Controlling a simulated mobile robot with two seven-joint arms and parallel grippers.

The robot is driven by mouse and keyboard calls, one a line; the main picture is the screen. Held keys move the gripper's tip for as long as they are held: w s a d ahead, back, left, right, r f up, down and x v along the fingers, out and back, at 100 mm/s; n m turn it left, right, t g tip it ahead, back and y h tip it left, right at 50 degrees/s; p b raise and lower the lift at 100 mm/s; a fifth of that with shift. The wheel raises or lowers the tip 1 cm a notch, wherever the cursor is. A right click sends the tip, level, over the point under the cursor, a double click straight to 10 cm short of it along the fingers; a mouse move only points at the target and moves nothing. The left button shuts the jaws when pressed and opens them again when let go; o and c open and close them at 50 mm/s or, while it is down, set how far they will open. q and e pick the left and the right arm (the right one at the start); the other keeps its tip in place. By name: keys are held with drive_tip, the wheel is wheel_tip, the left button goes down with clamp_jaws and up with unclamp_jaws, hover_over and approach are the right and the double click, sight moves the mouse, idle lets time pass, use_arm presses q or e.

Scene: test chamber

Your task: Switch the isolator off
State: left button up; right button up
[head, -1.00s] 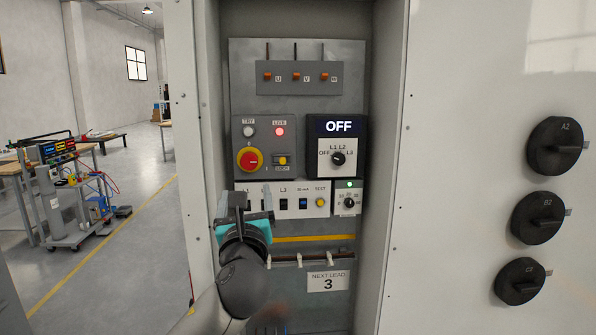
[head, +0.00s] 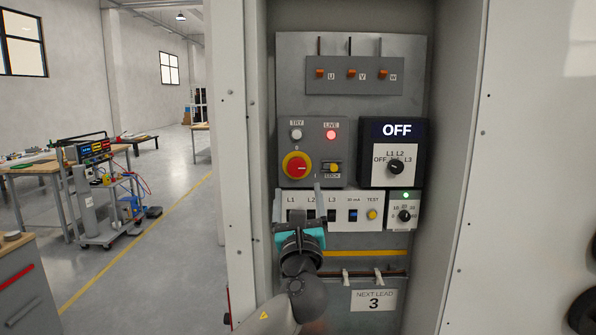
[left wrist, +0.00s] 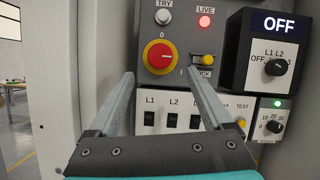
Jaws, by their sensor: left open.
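The isolator is a round red knob on a yellow disc (head: 296,166), on a grey panel inside the open cabinet. It also shows in the left wrist view (left wrist: 160,57), with a 0 above it and an I at its lower right. My left gripper (head: 297,192) is open and empty, just below the knob in the head view. In the left wrist view its two fingers (left wrist: 162,77) reach up either side below the knob, apparently without touching it. The red LIVE lamp (left wrist: 204,22) is lit. My right gripper is not in view.
A yellow lock slider (left wrist: 207,60) sits right of the knob, near the right fingertip. Breaker switches (left wrist: 172,120) lie below. A black selector unit (head: 395,155) shows OFF. Cabinet side walls (head: 455,150) bound the space on both sides.

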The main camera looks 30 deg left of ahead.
sight(297, 171)
use_arm(q)
drive_tip(key=p+x, duration=0.1)
drive_tip(key=x, duration=0.6)
drive_tip(key=shift+w+a, duration=0.1)
drive_tip(key=shift+w, duration=0.1)
clamp_jaws()
idle(0.5)
